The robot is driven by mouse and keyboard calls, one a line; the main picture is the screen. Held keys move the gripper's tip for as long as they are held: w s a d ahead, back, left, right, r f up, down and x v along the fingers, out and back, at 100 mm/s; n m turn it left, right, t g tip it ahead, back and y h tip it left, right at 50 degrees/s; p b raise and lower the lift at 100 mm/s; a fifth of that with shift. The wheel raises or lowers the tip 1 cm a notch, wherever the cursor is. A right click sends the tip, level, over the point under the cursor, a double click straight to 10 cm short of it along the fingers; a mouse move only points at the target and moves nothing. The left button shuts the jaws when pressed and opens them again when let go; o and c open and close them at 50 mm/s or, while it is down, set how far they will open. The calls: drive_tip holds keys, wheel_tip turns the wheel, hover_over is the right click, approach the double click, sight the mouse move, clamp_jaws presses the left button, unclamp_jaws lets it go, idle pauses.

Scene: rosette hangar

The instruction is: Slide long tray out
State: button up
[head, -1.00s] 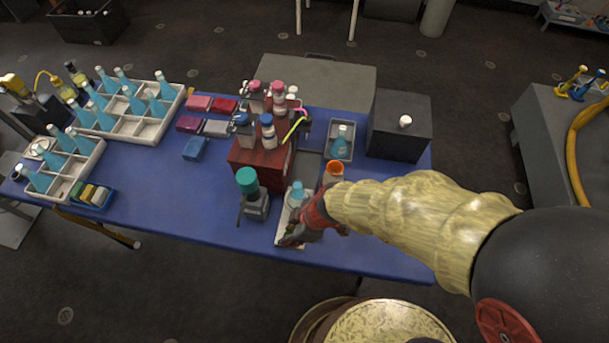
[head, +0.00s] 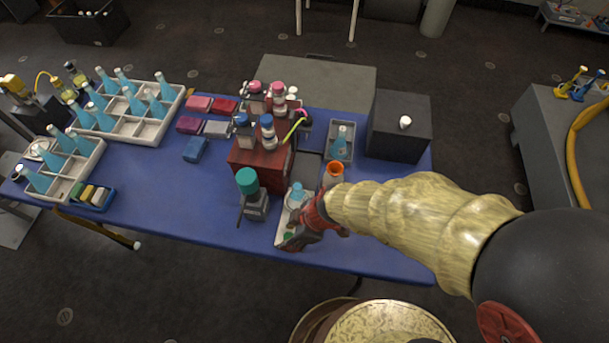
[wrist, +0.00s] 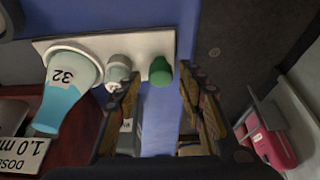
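A long, narrow white tray (head: 282,226) lies near the front edge of the blue table, and its pale side spans the top of the wrist view (wrist: 150,42). It carries a blue bottle (head: 296,192) labelled 32 (wrist: 65,95), a small white-capped vial (wrist: 118,70) and a green cap or knob (wrist: 160,72) at one end. My gripper (head: 292,242) is at the tray's front end. In the wrist view its fingers (wrist: 160,84) are apart, with the green piece seen between and beyond their tips. I cannot tell whether they touch the tray.
A dark red rack (head: 257,172) with several bottles stands left of the tray. A grey device with a teal top (head: 248,184) is close on its left. An orange-rimmed cup (head: 333,172) and a dark box (head: 398,125) stand behind to the right.

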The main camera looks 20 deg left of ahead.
drive_tip(key=shift+r+p, duration=1.95)
drive_tip(key=shift+r, duration=1.55)
